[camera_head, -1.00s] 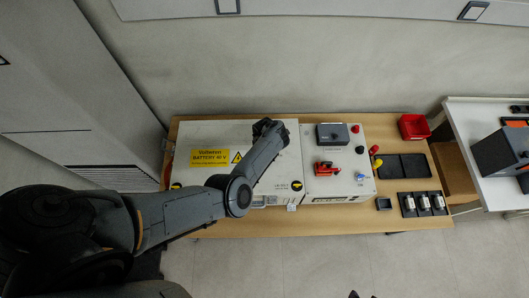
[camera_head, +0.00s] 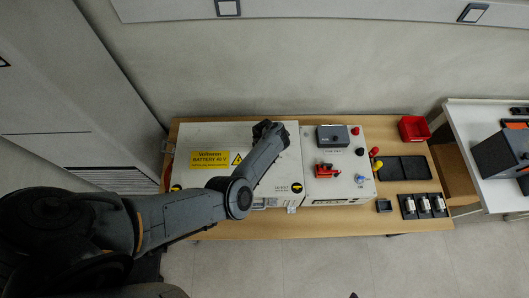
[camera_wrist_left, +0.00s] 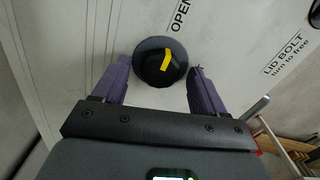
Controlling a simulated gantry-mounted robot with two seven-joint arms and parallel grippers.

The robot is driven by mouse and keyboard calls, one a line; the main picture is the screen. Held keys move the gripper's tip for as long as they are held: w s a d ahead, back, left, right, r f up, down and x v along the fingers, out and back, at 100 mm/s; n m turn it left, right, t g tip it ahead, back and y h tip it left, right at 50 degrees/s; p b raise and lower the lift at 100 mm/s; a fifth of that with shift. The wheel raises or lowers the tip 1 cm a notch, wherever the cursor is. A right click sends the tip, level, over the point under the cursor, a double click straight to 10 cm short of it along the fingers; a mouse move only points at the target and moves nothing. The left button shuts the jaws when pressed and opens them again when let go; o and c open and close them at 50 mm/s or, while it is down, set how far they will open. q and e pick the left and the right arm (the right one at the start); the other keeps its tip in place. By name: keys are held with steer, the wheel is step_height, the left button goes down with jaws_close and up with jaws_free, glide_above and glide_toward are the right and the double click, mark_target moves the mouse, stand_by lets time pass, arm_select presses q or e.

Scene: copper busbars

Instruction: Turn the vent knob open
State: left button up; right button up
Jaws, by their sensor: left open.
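The vent knob (camera_wrist_left: 153,72) is a round black knob with a yellow pointer mark, on a pale panel in the left wrist view. The word OPEN is printed above it, to the right. My left gripper (camera_wrist_left: 160,76) is open, with one purple-grey finger on each side of the knob and a gap at both sides. I cannot tell how far down the fingers reach beside it. In the head view my left wrist (camera_head: 268,130) is over the white battery case (camera_head: 215,138) and hides the knob. My right gripper is not clearly in view.
Right of the case's lid are a grey box (camera_head: 332,135), a red switch or clamp (camera_head: 327,170) and small knobs. A red bin (camera_head: 413,128), a black tray (camera_head: 403,167) and a rack (camera_head: 423,204) stand farther right. LID BOLT lettering lies right of the vent knob.

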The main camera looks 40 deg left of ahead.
arm_select(q)
step_height(320, 180, up, 11)
steer(key=p, duration=0.3)
steer(key=shift+f, duration=0.15)
stand_by(0.4)
